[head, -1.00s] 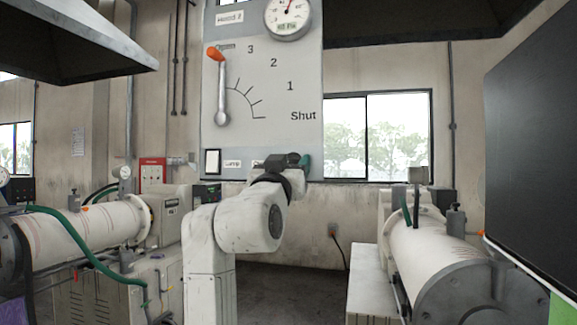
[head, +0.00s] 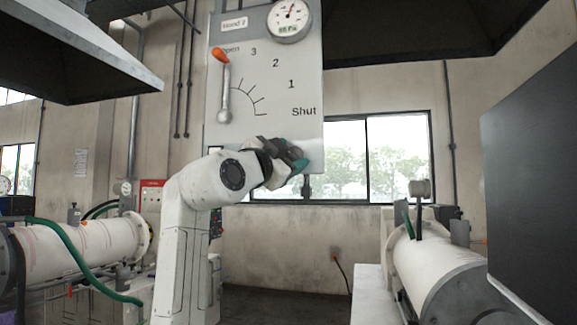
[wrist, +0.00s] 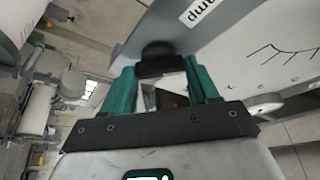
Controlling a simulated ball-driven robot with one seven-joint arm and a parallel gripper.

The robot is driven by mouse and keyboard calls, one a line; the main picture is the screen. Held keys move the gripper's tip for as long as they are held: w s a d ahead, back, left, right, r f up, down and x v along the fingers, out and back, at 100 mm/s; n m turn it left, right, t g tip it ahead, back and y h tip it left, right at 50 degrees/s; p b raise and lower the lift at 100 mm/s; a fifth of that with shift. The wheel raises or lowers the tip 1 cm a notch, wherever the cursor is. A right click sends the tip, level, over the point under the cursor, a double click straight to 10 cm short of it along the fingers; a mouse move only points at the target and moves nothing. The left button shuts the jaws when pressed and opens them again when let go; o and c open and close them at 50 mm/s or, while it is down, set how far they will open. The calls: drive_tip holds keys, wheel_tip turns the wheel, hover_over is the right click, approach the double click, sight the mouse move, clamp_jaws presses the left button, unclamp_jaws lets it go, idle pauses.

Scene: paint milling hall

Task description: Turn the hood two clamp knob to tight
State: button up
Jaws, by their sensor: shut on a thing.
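The hood two panel (head: 265,75) is grey, with a "Hood 2" label. The clamp knob (wrist: 158,52) is dark and round in the wrist view, between the tips of my two teal fingers, near a partly seen label ending in "amp". My gripper (wrist: 160,78) is shut on it. In the head view my gripper (head: 297,164) is at the panel's lower right edge. It and my arm hide the knob and the panel's lower labels there. I cannot read the knob's turn position.
Pale cylindrical mills stand left (head: 80,250) and right (head: 435,265). A dark board (head: 530,170) stands at the right.

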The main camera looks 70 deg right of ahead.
drive_tip(key=m+y, duration=0.1)
drive_tip(key=m, duration=0.1)
drive_tip(key=m+g, duration=0.1)
drive_tip(key=m, duration=0.2)
drive_tip(key=shift+w+r+y+p, duration=0.1)
drive_tip(key=shift+r+y+p, duration=0.1)
drive_tip(key=shift+y+p, duration=0.2)
drive_tip(key=m+y, duration=0.1)
drive_tip(key=m, duration=0.1)
drive_tip(key=m+p, duration=0.1)
drive_tip(key=m, duration=0.2)
drive_tip(key=shift+g+y, duration=0.3)
drive_tip(key=shift+y, duration=0.1)
drive_tip(key=shift+m, duration=0.3)
drive_tip(key=o, duration=1.1)
drive_tip(key=shift+c, duration=0.2)
drive_tip(key=shift+p, duration=0.3)
drive_tip(key=b+v, duration=0.2)
drive_tip(key=v, duration=0.9)
drive_tip(key=shift+d+r, duration=0.1)
